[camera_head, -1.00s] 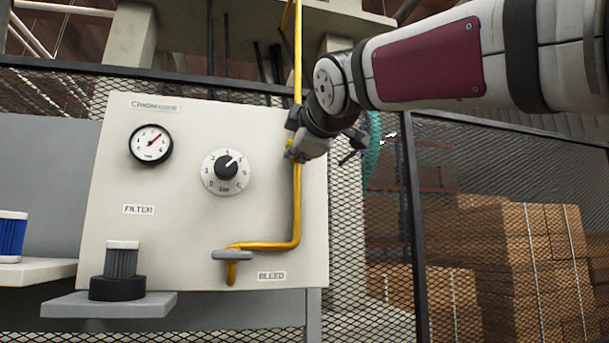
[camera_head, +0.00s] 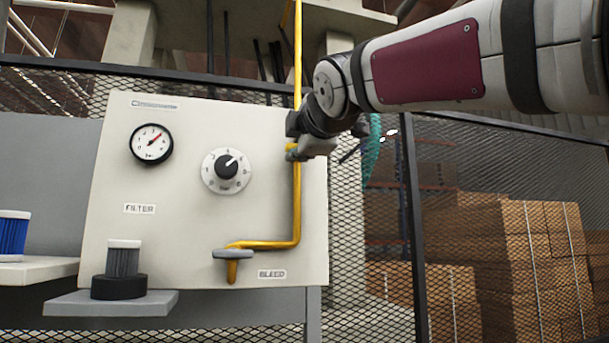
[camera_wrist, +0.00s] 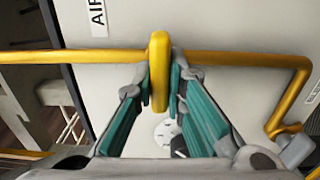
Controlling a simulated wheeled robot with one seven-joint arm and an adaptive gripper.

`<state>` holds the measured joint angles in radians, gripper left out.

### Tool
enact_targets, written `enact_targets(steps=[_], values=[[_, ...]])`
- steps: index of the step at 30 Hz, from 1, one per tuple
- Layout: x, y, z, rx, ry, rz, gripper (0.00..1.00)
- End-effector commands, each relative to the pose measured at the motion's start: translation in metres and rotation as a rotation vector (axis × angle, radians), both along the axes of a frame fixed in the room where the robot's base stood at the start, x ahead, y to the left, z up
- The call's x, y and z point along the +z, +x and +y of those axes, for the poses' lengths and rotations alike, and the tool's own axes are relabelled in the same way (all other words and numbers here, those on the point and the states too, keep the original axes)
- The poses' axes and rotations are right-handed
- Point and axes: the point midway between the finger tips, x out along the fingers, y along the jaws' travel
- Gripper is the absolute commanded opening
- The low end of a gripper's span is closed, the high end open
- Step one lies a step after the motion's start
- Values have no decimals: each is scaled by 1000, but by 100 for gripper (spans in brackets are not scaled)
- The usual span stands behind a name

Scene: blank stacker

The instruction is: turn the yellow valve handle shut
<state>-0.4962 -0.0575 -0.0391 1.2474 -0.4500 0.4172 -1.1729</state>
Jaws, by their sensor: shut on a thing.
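The yellow valve handle (camera_wrist: 158,72) sits on the yellow pipe (camera_wrist: 230,58). In the wrist view it lies across the pipe, about square to it. My gripper (camera_wrist: 161,88) has its green-padded fingers one on each side of the handle and is shut on it. In the head view my gripper (camera_head: 297,151) is at the pipe's vertical run, near the panel's right edge. Only a small yellow bit of the handle (camera_head: 291,147) shows there; the rest is hidden by my gripper.
The pale panel (camera_head: 200,270) carries a gauge (camera_head: 151,144), a dial (camera_head: 226,170) and a bleed outlet (camera_head: 232,255). A filter (camera_head: 123,262) stands on a low shelf (camera_head: 110,304). A blue filter (camera_head: 13,235) is at far left. Mesh fencing and stacked boxes (camera_head: 510,250) are behind.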

Motion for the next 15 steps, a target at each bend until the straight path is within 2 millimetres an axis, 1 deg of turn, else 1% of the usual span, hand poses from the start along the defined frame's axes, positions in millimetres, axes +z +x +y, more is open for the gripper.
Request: enact_targets(steps=[2, 3, 5, 15], values=[[-2, 0, 1, 1, -3, 3, 0], [-2, 0, 1, 1, -3, 3, 19], [-1, 0, 1, 1, -2, 3, 32], [0, -1, 0, 0, 0, 1, 32]])
